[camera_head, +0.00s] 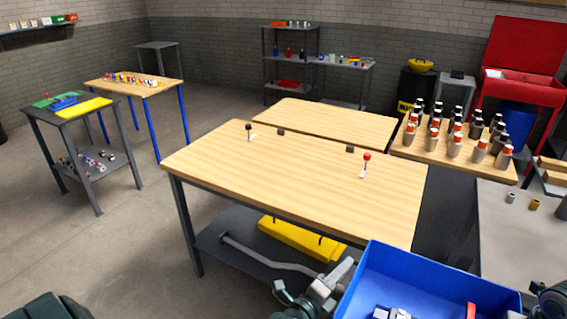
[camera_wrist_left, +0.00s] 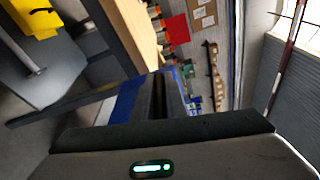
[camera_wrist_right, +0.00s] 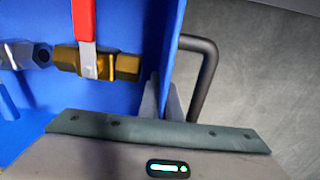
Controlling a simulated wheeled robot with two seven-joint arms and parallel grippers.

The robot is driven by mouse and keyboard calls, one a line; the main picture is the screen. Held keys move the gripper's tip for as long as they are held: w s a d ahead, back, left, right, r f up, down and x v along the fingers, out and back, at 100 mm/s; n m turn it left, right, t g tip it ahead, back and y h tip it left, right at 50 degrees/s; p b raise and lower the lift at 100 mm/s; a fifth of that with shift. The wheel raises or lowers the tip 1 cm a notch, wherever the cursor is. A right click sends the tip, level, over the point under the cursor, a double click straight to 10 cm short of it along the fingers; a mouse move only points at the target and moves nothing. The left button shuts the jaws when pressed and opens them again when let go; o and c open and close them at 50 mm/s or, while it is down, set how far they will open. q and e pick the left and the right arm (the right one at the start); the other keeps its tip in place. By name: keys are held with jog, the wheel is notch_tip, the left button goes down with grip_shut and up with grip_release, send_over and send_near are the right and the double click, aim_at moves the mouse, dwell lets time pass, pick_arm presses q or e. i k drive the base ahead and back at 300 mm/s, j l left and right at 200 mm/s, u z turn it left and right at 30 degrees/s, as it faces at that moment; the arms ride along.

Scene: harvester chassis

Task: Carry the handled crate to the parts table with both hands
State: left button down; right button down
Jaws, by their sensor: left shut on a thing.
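The blue crate (camera_head: 430,275) is at the bottom right of the head view, with grey parts and a red-handled brass valve (camera_wrist_right: 98,62) inside. My left gripper (camera_head: 338,278) is at the crate's left side, shut on it; the grip itself is partly hidden. In the left wrist view a strip of the blue crate (camera_wrist_left: 122,103) shows beside the fingers. My right gripper (camera_wrist_right: 162,103) is at the crate's other side, its fingers close to the blue wall and a dark bar handle (camera_wrist_right: 204,75). I cannot tell whether they hold it. Which table is the parts table is not clear.
A wooden table (camera_head: 290,185) with small levers stands just ahead, a yellow piece on its lower shelf. A grey table (camera_head: 500,225) with small parts is at right, bottles on a wooden table (camera_head: 410,155) behind. Open floor (camera_head: 110,240) lies at left.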

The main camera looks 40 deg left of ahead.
aim_at(291, 168)
jog(key=j, duration=3.45)
jog(key=k+u, duration=0.05)
jog(key=k, duration=0.1)
